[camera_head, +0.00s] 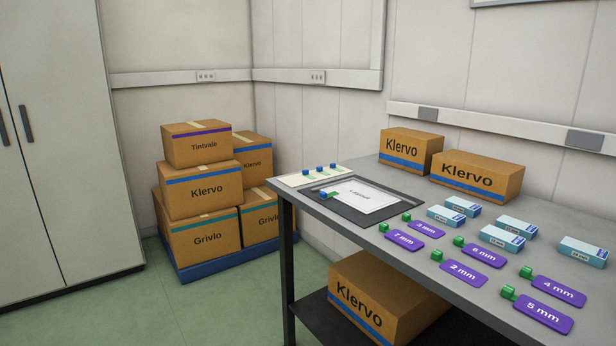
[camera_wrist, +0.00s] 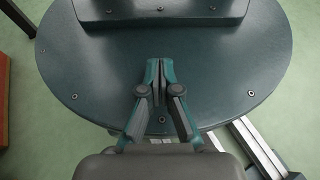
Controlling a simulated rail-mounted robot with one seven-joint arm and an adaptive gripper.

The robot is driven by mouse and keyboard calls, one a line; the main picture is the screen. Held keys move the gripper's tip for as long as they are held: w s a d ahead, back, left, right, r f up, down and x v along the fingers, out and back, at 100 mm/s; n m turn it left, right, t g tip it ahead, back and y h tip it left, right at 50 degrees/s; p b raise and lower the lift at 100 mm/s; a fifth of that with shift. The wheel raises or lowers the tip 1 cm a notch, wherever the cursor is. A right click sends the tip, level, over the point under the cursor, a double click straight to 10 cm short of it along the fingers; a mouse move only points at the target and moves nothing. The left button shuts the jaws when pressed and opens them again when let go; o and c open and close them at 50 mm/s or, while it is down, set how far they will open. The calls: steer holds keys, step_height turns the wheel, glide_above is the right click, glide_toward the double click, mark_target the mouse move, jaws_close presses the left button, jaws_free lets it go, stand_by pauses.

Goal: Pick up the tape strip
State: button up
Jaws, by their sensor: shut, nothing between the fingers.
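Small pale-green strips with blue blocks at their ends, which may be the tape strips (camera_head: 314,176), lie on a cream board (camera_head: 288,181) at the table's far left end. One more blue block with a green part (camera_head: 324,195) lies at the left of a white printed sheet (camera_head: 367,195) on a dark mat (camera_head: 352,215). They are too small to make out fully. My gripper (camera_wrist: 158,66) shows only in the wrist view, shut and empty above my own dark round base. No strip is in the wrist view.
The grey table (camera_head: 400,268) also bears several purple size cards (camera_head: 466,272) with green blocks, several light-blue boxes (camera_head: 502,238) and two Klervo cartons (camera_head: 477,177) at the back. Another carton (camera_head: 375,300) is on the lower shelf. Stacked cartons (camera_head: 204,190) stand left of the table.

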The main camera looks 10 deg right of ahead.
steer(key=o, duration=1)
steer(key=shift+c, duration=0.2)
stand_by(0.3)
